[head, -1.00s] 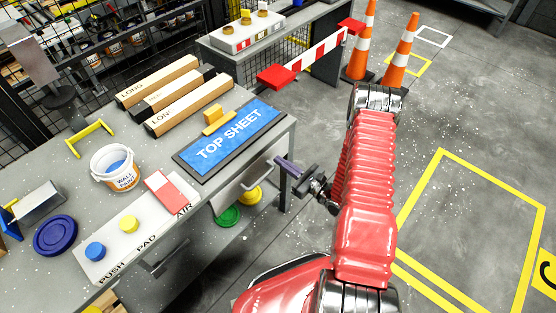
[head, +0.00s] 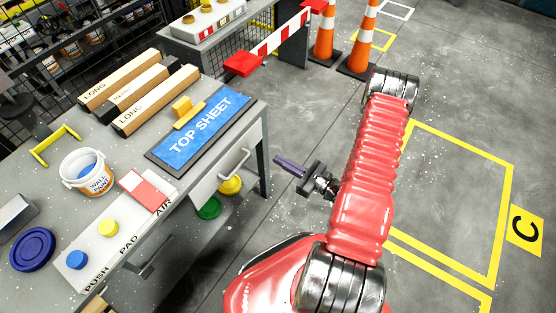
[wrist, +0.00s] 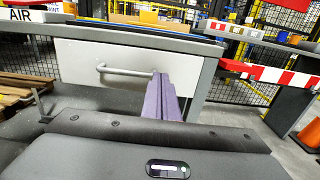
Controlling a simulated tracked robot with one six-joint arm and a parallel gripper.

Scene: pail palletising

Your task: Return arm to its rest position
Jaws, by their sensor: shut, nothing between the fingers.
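My gripper (head: 290,167) is at the centre of the head view, off the right end of the workbench, over the floor. Its purple fingers are shut with nothing between them. In the wrist view the fingers (wrist: 165,98) point toward a white drawer front (wrist: 115,70) with a grey bar handle. The drawer (head: 220,172) sits under the bench top, and the fingers are apart from it in the head view. My red arm hangs folded to the right of the gripper.
On the bench (head: 118,150) are a wall paint pail (head: 88,178), a blue TOP SHEET board (head: 200,130), long boxes (head: 155,100), a push pad and a blue lid (head: 32,250). A red-white barrier (head: 282,38) and cones (head: 362,42) stand behind. Floor at right is clear, marked yellow.

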